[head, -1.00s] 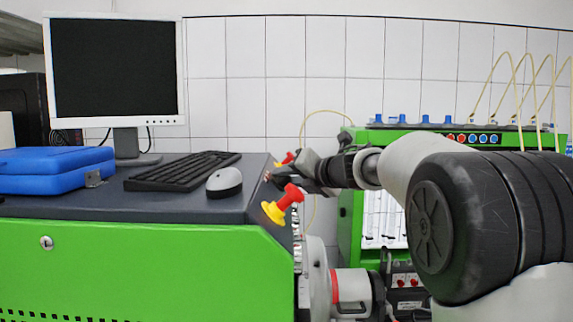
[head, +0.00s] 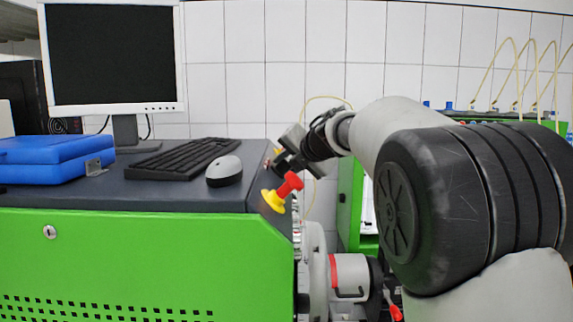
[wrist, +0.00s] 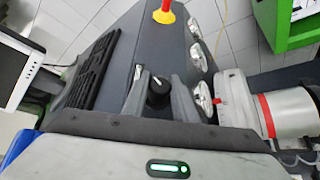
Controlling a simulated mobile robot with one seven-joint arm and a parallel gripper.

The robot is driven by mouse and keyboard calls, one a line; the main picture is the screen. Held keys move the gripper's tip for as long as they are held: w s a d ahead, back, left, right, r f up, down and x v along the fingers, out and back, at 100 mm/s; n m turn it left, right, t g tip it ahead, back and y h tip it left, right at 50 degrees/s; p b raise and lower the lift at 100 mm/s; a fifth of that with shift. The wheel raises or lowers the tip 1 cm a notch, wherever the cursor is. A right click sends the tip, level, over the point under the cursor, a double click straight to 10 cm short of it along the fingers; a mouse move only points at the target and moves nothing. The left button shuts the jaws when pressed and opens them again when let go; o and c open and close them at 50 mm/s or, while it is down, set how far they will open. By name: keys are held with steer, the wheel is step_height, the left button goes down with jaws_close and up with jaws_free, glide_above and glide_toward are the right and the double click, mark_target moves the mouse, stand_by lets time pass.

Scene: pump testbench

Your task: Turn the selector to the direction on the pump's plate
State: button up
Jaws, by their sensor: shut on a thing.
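The selector (wrist: 157,91) is a black round knob with a pale mark on its grip, on the dark sloping top of the bench in the wrist view. My gripper (wrist: 160,88) has one finger on each side of it and is shut on it. In the head view my gripper (head: 279,160) is at the right end of the bench top, tilted downward, and hides the selector. I cannot make out a pump's plate or its direction mark in either view.
A red and yellow knob (head: 282,192) sticks out close to my gripper at the bench corner. Several round gauges (wrist: 198,57) line the bench edge. A keyboard (head: 184,158), mouse (head: 224,171), monitor (head: 112,55) and blue case (head: 50,160) stand left.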

steer(key=o, duration=1)
steer(key=shift+o, duration=0.2)
steer(key=shift+s, duration=0.1)
steer(key=v, duration=1.7)
steer(key=shift+s, duration=0.15)
